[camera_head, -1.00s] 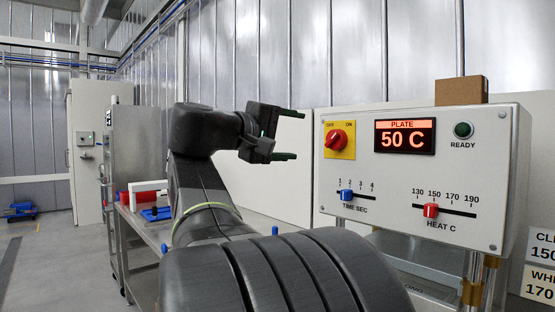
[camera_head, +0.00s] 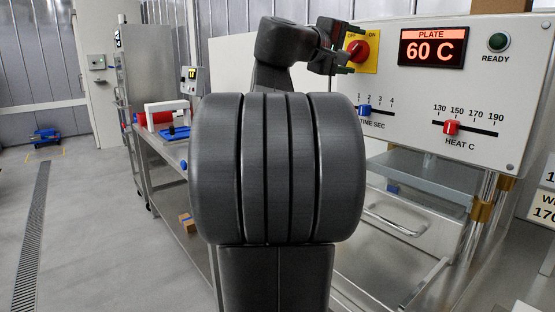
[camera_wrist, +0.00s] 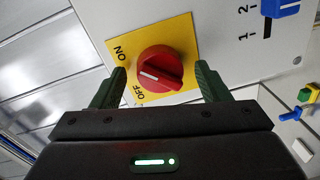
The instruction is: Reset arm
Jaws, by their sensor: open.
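My gripper (camera_head: 350,50) is open in front of the control panel at the red rotary switch (camera_head: 358,51). In the wrist view my two green-tipped fingers (camera_wrist: 161,78) stand on either side of the red switch (camera_wrist: 158,70), with a gap on each side and nothing held. The switch sits on a yellow plate (camera_wrist: 185,35) marked ON and OFF. Its white line points toward the lettered side; I cannot tell its exact setting. Whether the fingers reach the switch in depth is unclear. My arm hides part of the panel's left side in the head view.
The panel has a display (camera_head: 432,47) reading PLATE 60 C, a green READY light (camera_head: 498,42), a blue time slider (camera_head: 365,111) and a red heat slider (camera_head: 451,127). A steel bench (camera_head: 172,150) stands at left. Floor (camera_head: 100,200) at far left is open.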

